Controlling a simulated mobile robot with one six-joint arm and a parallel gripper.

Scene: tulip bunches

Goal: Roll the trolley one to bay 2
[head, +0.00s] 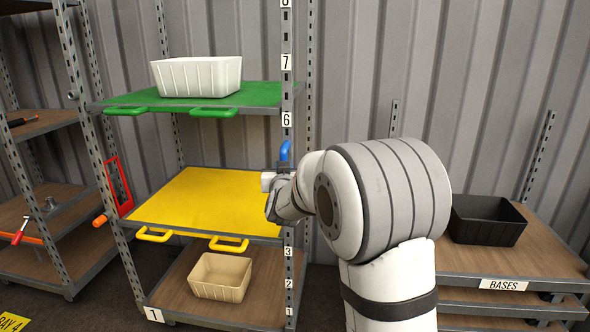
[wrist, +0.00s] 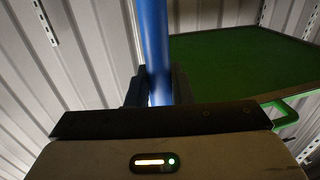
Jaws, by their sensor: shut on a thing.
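Trolley one (head: 154,314) is a grey metal rack marked 1, with a green top shelf (head: 130,97), a yellow middle shelf (head: 200,200) and a wooden bottom shelf. A blue upright handle (head: 284,149) stands at its right front post. My gripper (head: 282,167) is at that handle, its jaws largely hidden by my own wrist in the head view. In the wrist view the blue bar (wrist: 156,45) runs down between the dark jaws (wrist: 158,88), which are shut on it. The green shelf is to the right there.
A white bin (head: 197,76) sits on the green shelf and a beige bin (head: 221,277) on the bottom shelf. A rack with tools (head: 50,240) stands close left. A BASES table (head: 505,284) with a black bin (head: 486,220) stands right. A corrugated wall is behind. A yellow bay sign (head: 12,321) shows lower left.

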